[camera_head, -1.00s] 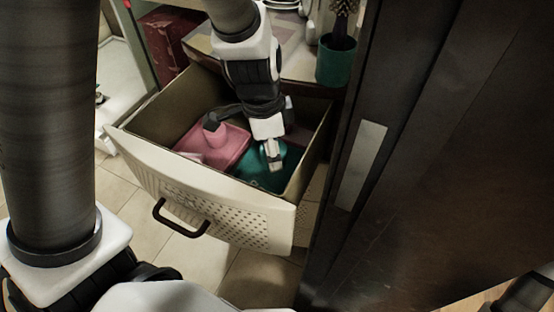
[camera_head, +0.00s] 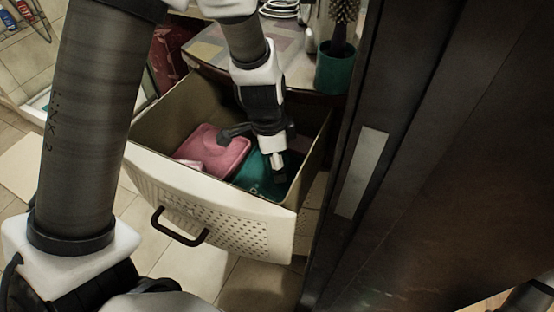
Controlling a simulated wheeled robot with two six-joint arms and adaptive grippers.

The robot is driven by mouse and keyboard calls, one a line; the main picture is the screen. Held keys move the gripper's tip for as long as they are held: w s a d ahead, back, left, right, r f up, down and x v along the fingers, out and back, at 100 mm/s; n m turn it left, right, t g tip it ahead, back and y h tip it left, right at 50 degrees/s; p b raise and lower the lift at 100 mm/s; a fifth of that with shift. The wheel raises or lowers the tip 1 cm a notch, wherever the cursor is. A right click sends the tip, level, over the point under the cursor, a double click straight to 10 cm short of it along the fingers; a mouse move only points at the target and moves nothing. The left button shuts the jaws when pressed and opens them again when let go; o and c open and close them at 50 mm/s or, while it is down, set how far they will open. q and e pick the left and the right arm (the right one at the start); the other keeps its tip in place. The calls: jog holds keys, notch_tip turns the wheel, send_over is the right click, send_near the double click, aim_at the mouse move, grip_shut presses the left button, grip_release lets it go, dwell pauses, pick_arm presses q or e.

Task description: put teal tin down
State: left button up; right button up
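The teal tin (camera_head: 256,178) lies in the right part of the open drawer, next to a pink item (camera_head: 212,150). My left gripper (camera_head: 254,155) reaches down into the drawer from above. Its fingers look spread wide apart, one dark finger over the pink item and the other over the teal tin. Part of the tin is hidden behind the gripper. I cannot tell whether the fingertip touches the tin. My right gripper is not in view.
The drawer (camera_head: 210,212) has a pale perforated front with a dark handle (camera_head: 180,227). A teal pot with a brush (camera_head: 335,72) stands on the top behind it. A dark tall panel (camera_head: 400,150) closes off the right side. Tiled floor shows at left.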

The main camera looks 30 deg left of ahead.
pick_arm(q)
jog(key=shift+r, duration=0.2)
jog(key=r, duration=0.2)
jog(key=r+p, duration=0.1)
jog(key=r, duration=0.1)
jog(key=r+p, duration=0.1)
jog(key=r, duration=0.2)
jog(key=shift+s+a, duration=0.3)
jog(key=shift+r, duration=0.25)
